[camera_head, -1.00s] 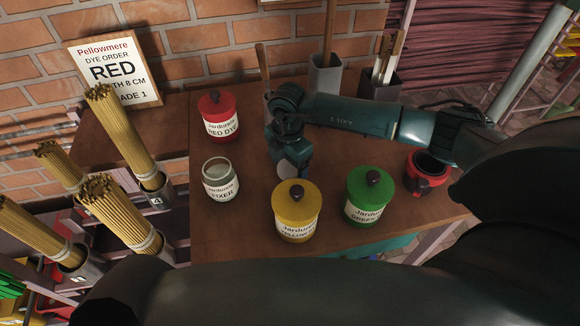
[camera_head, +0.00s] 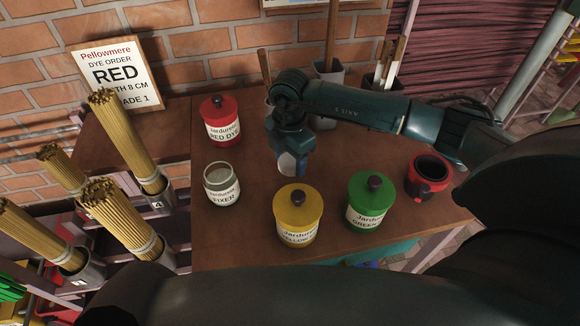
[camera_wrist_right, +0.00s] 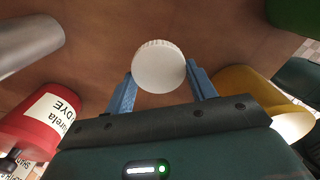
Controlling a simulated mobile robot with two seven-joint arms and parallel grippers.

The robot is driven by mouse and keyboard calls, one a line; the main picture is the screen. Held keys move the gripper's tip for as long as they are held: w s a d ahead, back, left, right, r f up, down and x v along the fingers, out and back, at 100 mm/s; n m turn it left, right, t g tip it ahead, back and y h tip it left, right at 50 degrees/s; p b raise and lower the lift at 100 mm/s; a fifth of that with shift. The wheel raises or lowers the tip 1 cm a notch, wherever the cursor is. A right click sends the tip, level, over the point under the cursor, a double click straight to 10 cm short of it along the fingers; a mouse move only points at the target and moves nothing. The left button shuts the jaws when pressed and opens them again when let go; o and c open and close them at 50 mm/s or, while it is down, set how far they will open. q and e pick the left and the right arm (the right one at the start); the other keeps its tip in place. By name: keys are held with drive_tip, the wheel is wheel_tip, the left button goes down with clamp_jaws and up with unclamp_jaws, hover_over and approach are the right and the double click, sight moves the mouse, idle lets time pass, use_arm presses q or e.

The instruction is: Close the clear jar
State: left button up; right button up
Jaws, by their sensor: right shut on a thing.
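The clear jar (camera_head: 222,186), labelled FIXER, stands upright on the table without a lid. Its pale contents show through the open mouth. My right gripper (camera_head: 294,165) is to the right of this jar, behind the yellow jar, with its fingers pointing down. It is shut on a white round lid (camera_head: 287,164). In the right wrist view the lid (camera_wrist_right: 159,67) sits between the blue fingertips of the gripper (camera_wrist_right: 160,85). The clear jar is not seen in the wrist view. My left gripper is not in view.
A red jar (camera_head: 221,128) stands behind the clear jar. A yellow jar (camera_head: 298,225) and a green jar (camera_head: 370,209) stand at the front, both lidded. A red-and-black pot (camera_head: 429,178) is at right. Bare table (camera_head: 245,235) lies in front of the clear jar.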

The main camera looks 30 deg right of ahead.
sight(290, 163)
wheel_tip(290, 163, up, 6)
drive_tip(key=shift+r, duration=0.1)
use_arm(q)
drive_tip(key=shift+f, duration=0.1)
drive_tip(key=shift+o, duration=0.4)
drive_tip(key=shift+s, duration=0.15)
